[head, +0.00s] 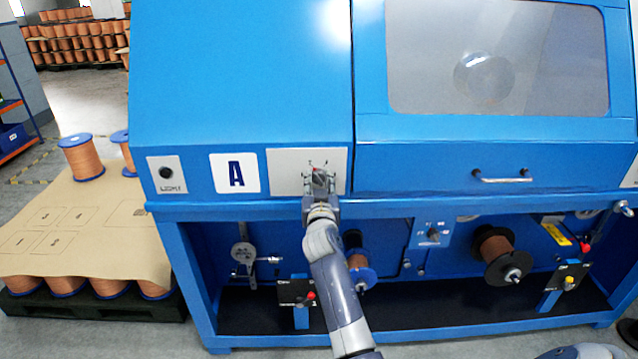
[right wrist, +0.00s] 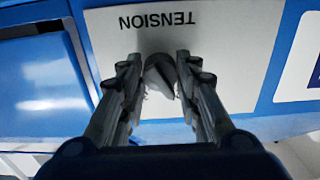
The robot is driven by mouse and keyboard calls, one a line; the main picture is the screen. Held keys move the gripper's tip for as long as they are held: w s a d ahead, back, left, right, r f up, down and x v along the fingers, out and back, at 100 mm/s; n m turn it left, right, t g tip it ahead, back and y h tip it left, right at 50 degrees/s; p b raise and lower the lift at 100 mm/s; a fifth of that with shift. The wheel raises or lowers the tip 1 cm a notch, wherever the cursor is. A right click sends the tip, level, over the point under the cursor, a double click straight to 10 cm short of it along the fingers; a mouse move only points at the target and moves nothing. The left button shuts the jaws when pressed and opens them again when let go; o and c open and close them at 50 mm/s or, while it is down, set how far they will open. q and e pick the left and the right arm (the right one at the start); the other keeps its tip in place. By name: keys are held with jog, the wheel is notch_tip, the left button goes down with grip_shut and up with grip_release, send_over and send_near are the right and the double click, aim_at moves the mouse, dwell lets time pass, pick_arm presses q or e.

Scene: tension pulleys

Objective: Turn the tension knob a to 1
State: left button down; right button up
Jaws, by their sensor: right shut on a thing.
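The tension knob a (right wrist: 161,73) is a dark round knob on a light grey plate marked TENSION (right wrist: 235,45), seen upside down in the right wrist view. In the head view the plate (head: 286,176) is on the blue machine front, right of the large A label (head: 236,173). My right gripper (head: 319,172) is at the plate and hides most of the knob there. In the right wrist view its two fingers (right wrist: 160,80) are shut on the knob, one on each side. The scale marks and the knob's setting cannot be read. My left gripper is not in view.
A LIGHT switch plate (head: 167,174) is left of the A label. A door handle (head: 502,178) sticks out on the right. A pallet with copper spools (head: 83,158) stands at the left.

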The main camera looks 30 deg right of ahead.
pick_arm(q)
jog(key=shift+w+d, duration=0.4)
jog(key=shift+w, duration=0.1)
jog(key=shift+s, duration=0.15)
pick_arm(e)
jog(key=shift+n, duration=0.4)
jog(key=shift+r+n, duration=0.1)
jog(key=shift+n, duration=0.5)
jog(key=n, duration=0.2)
jog(key=shift+n+p, duration=0.3)
jog(key=n+p, duration=0.1)
jog(key=n, duration=0.3)
jog(key=shift+d, duration=0.1)
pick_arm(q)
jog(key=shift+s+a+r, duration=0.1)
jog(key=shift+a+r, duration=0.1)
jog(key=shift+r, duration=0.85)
pick_arm(e)
jog(key=shift+r+n, duration=0.1)
jog(key=shift+n, duration=1.4)
